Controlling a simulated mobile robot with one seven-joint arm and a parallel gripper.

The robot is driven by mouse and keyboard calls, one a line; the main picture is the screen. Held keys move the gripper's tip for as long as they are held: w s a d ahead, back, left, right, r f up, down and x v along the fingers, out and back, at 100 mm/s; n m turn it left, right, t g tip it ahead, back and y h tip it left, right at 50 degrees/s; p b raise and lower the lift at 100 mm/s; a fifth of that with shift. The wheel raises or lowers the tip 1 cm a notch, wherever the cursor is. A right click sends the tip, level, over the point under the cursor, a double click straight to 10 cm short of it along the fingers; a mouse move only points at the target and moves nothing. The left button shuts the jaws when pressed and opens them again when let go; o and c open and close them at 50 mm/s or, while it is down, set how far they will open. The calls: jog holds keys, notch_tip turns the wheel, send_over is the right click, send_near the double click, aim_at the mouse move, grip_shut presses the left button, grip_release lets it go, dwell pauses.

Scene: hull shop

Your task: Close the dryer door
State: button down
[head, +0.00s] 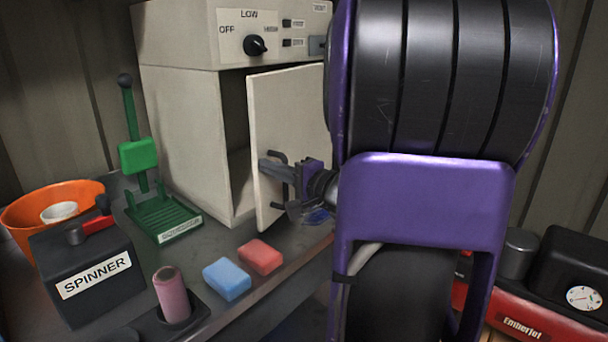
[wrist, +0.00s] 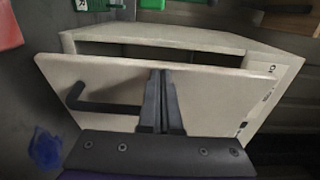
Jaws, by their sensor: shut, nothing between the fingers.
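The dryer (head: 180,130) is a cream box with a control panel on top, standing on the bench at the back. Its door (head: 285,110) is partly open, swung out toward me, with a dark gap into the interior at its left. A dark bar handle (head: 279,158) is on the door's outer face. My gripper (head: 268,172) is shut and empty, in front of the door beside the handle. In the wrist view the fingertips (wrist: 162,75) lie over the door panel (wrist: 210,85), right of the handle (wrist: 90,103). I cannot tell whether they touch the panel.
On the bench are a blue block (head: 227,279), a red block (head: 260,257), a pink cylinder (head: 171,294) in a dark holder, a black SPINNER box (head: 85,270), a green press (head: 150,190) and an orange bowl (head: 22,215). A red Emberjet machine (head: 545,325) is at lower right.

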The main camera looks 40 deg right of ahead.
jog(key=x, duration=0.3)
jog(key=a+x, duration=0.1)
jog(key=x, duration=0.1)
jog(key=shift+w+a, duration=0.2)
jog(key=shift+s+d, duration=0.1)
jog(key=shift+s, duration=0.05)
